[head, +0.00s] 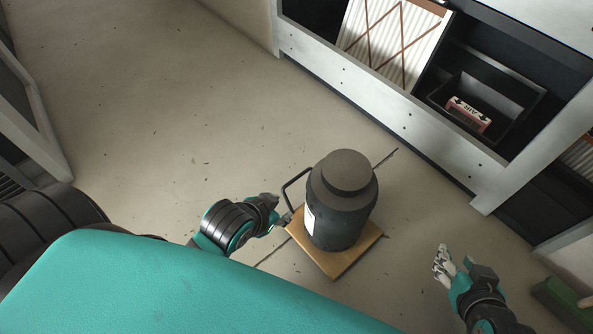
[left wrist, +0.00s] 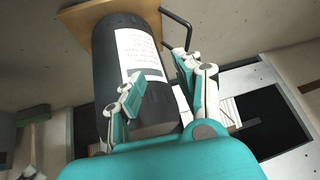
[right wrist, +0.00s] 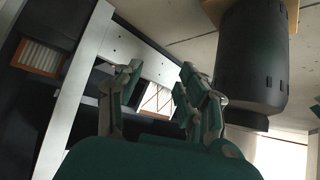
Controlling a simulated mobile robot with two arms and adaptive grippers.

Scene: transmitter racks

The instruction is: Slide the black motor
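The black motor (head: 341,205) stands upright on a square wooden board (head: 334,265) on the floor. A black bar handle (head: 293,185) rises at the left side of the motor and board. My left gripper (head: 279,208) is just left of the motor, close to the handle. In the left wrist view its fingers (left wrist: 157,75) are apart, with the motor's white label (left wrist: 140,57) behind them and the handle (left wrist: 177,32) near the right finger. Nothing is clearly held. My right gripper (head: 453,262) is right of the motor, away from it, with fingers apart and empty; the motor (right wrist: 252,60) is beside it in the right wrist view.
A rack (head: 400,105) with a pale frame runs along the top right, holding a ribbed white panel (head: 393,38) and a dark bin with a red-and-white item (head: 468,114). A green object (head: 562,303) is at the lower right. The floor at upper left is clear.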

